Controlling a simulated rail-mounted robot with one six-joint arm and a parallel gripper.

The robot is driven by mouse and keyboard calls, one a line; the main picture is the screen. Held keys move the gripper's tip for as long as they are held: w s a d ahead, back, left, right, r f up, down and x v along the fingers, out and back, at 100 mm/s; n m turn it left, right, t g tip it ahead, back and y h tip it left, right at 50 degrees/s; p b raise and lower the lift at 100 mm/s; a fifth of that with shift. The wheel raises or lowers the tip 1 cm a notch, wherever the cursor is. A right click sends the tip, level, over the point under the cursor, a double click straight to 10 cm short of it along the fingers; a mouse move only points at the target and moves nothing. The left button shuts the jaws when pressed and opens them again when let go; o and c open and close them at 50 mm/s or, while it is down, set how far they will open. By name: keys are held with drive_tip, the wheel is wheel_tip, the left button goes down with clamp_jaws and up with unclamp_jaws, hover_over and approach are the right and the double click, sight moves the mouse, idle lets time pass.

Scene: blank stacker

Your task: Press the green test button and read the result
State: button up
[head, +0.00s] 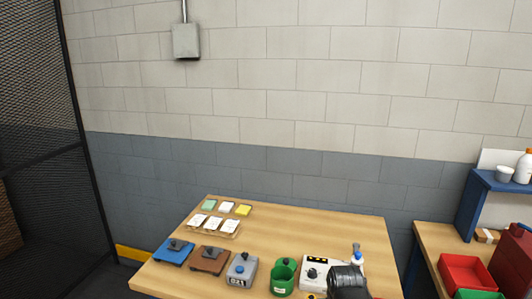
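I cannot make out a green test button. A white box (313,273) with a dark round knob and a black-and-yellow top edge stands near the front of the table; its right side is covered by a dark rounded part. That dark part (348,281) looks like the end of my arm, with my gripper; no fingers can be told apart, so open or shut does not show. No readable result shows.
The wooden table (330,225) is clear at the back right. A grey box with a blue button (241,269), a brown device (209,260) and a blue device (173,252) line the front left. Cards lie behind them. A blue-capped bottle (357,256) stands behind the dark part.

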drive_tip(key=shift+w, duration=0.2)
clamp_jaws()
idle(1.5)
